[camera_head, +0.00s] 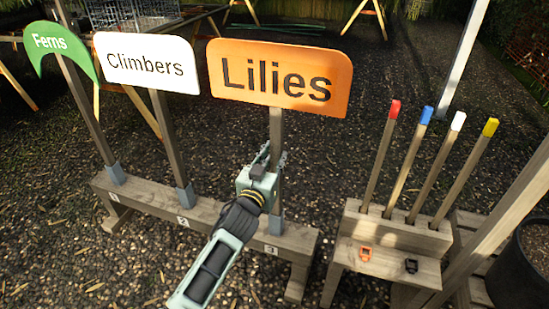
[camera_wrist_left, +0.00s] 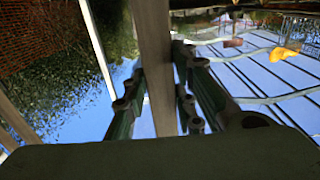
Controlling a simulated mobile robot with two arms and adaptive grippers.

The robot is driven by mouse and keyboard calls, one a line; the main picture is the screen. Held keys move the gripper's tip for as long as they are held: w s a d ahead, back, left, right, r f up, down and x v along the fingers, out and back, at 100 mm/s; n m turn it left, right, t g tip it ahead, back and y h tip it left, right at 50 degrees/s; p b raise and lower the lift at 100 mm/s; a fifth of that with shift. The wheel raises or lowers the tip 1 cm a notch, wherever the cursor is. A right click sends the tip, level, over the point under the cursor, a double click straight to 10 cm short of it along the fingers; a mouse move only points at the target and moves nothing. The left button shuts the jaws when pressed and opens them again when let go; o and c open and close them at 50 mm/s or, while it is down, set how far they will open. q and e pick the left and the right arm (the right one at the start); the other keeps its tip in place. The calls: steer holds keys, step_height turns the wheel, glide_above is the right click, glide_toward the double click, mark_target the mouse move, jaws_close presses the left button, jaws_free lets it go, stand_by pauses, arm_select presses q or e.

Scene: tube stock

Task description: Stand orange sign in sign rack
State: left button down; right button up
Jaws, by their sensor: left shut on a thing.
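The orange sign (camera_head: 280,77) reads "Lilies" and stands upright on a wooden post. Its post stands in the socket marked 3, at the right end of the wooden sign rack (camera_head: 232,219). My left gripper (camera_head: 268,163) is shut on the post of the orange sign, between the board and the rack. In the left wrist view the post (camera_wrist_left: 155,70) runs between the gripper's fingers. The foot of the post is partly hidden by the gripper and the socket sleeve. My right gripper is not in view.
A green "Ferns" sign (camera_head: 60,44) and a white "Climbers" sign (camera_head: 147,62) stand in sockets 1 and 2. At the right, a wooden stand (camera_head: 385,235) holds several stakes with coloured tips. A black pot (camera_head: 522,265) stands at the far right.

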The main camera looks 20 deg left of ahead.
arm_select(q)
steer(key=shift+r, duration=0.15)
steer(key=c, duration=1.4)
jaws_free()
steer(key=shift+c, duration=0.2)
steer(key=shift+o, duration=0.4)
steer(key=shift+f, duration=0.25)
steer(key=s, duration=1.2)
steer(key=shift+a+r, duration=0.2)
